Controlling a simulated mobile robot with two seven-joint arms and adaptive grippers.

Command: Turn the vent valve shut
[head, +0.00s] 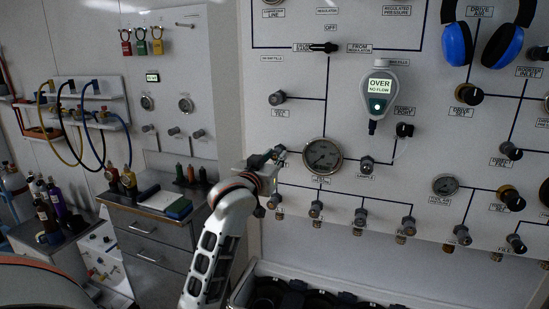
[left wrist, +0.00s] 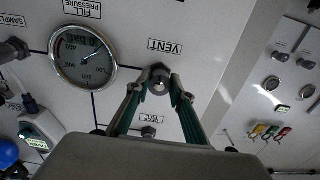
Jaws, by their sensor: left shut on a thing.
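The vent valve (left wrist: 160,82) is a small dark knob with a pale centre, on the white panel below the VENT label (left wrist: 165,46) in the left wrist view. My left gripper (left wrist: 160,92) has its two green-sided fingers on either side of this knob, shut on it. In the head view my left gripper (head: 277,156) reaches the panel just left of the fill pressure gauge (head: 322,156) and hides most of the valve. The same gauge also shows in the left wrist view (left wrist: 82,60). My right gripper is not in view.
A grey knob (head: 277,98) sits above, and a sample knob (head: 367,163) to the right. A row of small valves (head: 361,217) runs below. A handheld meter (head: 379,95) reads "OVER NO FLOW". A drawer cabinet (head: 150,240) stands left.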

